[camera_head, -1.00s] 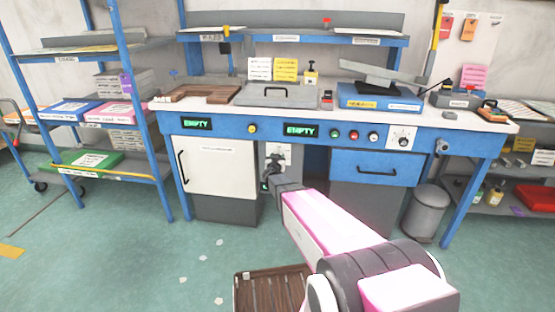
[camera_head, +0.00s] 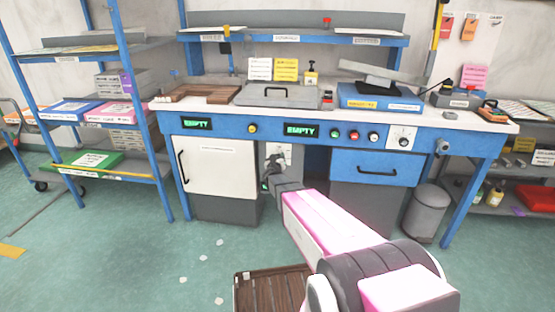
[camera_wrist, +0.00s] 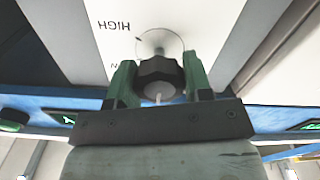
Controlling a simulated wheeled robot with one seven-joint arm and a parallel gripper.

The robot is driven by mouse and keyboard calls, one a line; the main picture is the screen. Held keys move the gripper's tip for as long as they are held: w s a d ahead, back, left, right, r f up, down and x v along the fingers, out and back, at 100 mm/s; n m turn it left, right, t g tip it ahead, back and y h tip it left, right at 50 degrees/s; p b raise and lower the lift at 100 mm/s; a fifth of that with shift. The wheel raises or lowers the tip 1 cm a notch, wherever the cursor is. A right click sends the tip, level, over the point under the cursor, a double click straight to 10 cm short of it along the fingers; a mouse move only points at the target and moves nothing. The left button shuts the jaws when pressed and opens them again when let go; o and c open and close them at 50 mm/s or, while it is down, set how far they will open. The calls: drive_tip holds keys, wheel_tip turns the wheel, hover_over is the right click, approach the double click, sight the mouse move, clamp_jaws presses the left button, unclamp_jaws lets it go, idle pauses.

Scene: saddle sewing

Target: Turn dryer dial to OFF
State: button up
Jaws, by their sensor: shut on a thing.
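The dryer dial (camera_wrist: 158,75) is a dark faceted knob with a pale pointer mark on its face, in the wrist view. It sits on a white plate (camera_wrist: 95,40) printed HIGH, which appears upside down; another label is mostly covered. My gripper (camera_wrist: 159,78) has its green fingers on both sides of the knob, shut on it. In the head view my gripper (camera_head: 275,163) is at the white dial plate (camera_head: 284,149) under the bench, between the white cabinet and the drawer unit. The knob is hard to make out there. I cannot read an OFF mark.
The white cabinet door (camera_head: 214,168) is left of my gripper and the blue drawer (camera_head: 375,168) is right. The bench front above carries buttons and another dial (camera_head: 403,142). A brown slatted crate (camera_head: 272,290) is on the floor near my arm. A grey bin (camera_head: 429,212) stands right.

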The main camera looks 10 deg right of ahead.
drive_tip(key=o, duration=0.9)
drive_tip(key=shift+s, duration=0.1)
drive_tip(key=v, duration=1)
drive_tip(key=shift+s+a, duration=0.15)
drive_tip(key=shift+s, duration=0.2)
